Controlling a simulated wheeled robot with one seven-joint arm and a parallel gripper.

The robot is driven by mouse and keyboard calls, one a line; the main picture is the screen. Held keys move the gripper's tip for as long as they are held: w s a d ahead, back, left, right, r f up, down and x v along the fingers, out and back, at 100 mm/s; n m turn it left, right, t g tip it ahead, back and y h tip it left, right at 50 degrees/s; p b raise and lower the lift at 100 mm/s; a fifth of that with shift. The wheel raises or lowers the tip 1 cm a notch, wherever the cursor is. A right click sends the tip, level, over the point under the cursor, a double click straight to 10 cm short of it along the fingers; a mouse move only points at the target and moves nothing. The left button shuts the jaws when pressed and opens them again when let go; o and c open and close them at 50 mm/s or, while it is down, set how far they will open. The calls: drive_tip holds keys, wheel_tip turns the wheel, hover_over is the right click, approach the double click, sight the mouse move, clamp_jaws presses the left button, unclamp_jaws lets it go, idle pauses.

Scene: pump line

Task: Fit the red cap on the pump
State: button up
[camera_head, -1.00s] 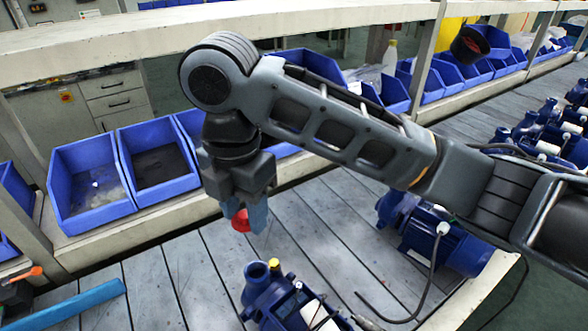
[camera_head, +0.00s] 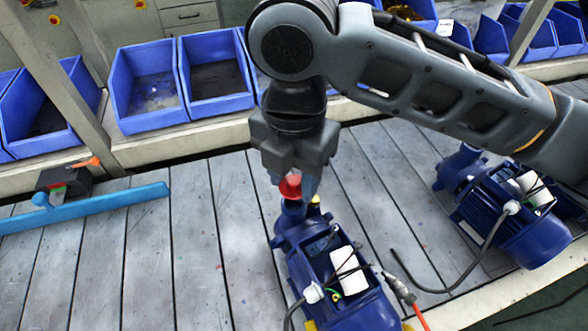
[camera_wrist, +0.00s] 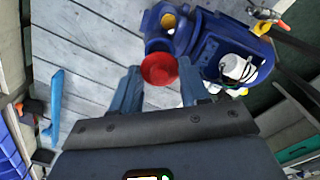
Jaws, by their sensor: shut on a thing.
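The red cap (camera_head: 290,187) is held between the fingertips of my gripper (camera_head: 297,186). The blue pump (camera_head: 318,262) stands on the slatted table below, and the cap shows just above or at its upright round port; I cannot tell whether they touch. In the wrist view the red cap (camera_wrist: 159,69) sits between the two blue-grey fingers, and the pump (camera_wrist: 203,45) lies beyond it. The cap hides part of the port area. A yellow cap (camera_head: 315,200) sits on the pump beside the red one.
Another blue pump (camera_head: 507,207) stands to the right with a black cable. Blue bins (camera_head: 148,85) line the shelf behind. A blue bar (camera_head: 90,208) lies on the table at left. The left-middle slats are clear.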

drive_tip(key=shift+f+b, duration=0.8)
drive_tip(key=shift+f, duration=0.75)
drive_tip(key=shift+f, duration=0.5)
idle(0.9)
drive_tip(key=o, duration=1.1)
drive_tip(key=shift+r, duration=0.1)
drive_tip(key=shift+r+p, duration=2.4)
drive_tip(key=shift+r, duration=0.55)
wheel_tip(320, 180, up, 8)
hover_over(294, 202)
drive_tip(key=shift+f+b, duration=0.1)
drive_tip(key=shift+b, duration=0.3)
